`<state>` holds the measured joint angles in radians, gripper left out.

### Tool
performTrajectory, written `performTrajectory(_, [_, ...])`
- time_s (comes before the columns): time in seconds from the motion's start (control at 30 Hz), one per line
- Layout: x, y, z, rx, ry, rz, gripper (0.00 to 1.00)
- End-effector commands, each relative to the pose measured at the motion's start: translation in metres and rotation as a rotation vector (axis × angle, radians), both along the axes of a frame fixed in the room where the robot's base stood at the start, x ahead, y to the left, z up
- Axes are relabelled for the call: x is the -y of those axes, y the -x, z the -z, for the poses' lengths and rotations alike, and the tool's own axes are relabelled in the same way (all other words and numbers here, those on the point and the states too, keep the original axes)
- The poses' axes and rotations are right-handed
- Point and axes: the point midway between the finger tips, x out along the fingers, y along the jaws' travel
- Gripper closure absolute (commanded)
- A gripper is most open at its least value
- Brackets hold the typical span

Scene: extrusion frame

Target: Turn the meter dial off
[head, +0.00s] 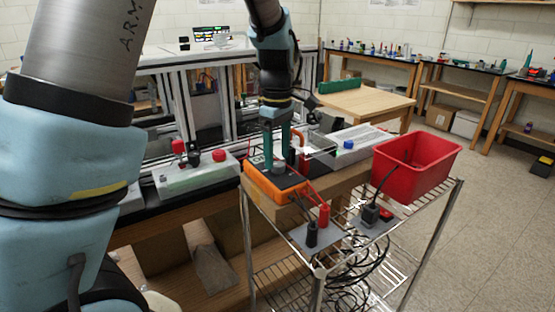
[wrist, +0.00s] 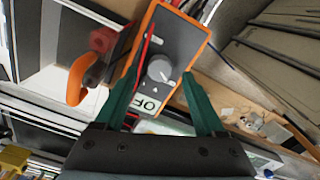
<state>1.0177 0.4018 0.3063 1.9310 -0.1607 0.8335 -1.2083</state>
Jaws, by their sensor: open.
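In the wrist view the meter (wrist: 181,40) has a dark face with a round grey dial (wrist: 160,69). The dial has a light pointer mark, and a white label reading "OF" (wrist: 147,103) is partly visible near the meter's end. My gripper (wrist: 165,88) is open, its two green fingers on either side of the meter's dial end. Whether the fingers touch anything cannot be told. The dial is hidden in the head view.
Red and black probes (head: 323,215) stand on a grey plate at the cart's front. A red bin (head: 415,163) is to the right. A box with red knobs (head: 195,172) is to the left, and a box with a blue knob (head: 347,145) is behind.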

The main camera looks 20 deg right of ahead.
Motion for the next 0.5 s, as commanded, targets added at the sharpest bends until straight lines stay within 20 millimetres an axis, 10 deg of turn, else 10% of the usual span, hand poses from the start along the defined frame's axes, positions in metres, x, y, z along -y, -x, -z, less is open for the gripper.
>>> performTrajectory(0.5, [0.001,0.000,-0.085,0.002,0.002,0.001,0.29])
